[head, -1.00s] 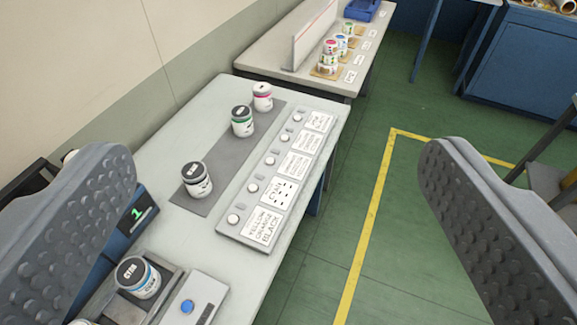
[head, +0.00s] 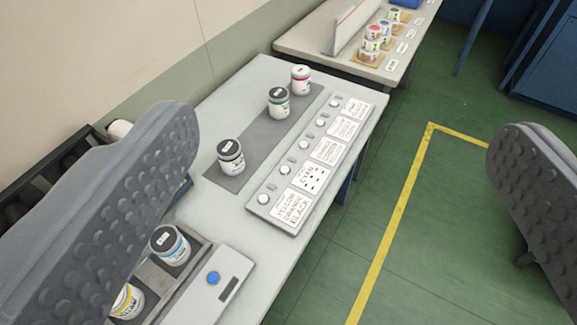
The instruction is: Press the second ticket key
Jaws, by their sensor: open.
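A grey key panel (head: 276,187) lies along the right side of the light table. It carries a row of several round white keys, among them the nearest key (head: 264,199), the one behind it (head: 285,170) and a middle one (head: 303,145). A white label card stands beside each key; the nearest card (head: 293,205) reads yellow, orange, black. The second card from the near end has a grid of dark marks. My gripper (head: 343,135) is open and empty, its two studded jaws wide apart at left and right. No jaw appears to touch the panel.
A blue button (head: 213,278) sits on a box at lower front, beside a tray holding a blue-banded jar (head: 170,245) and a yellow-banded jar. Green floor is open at right.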

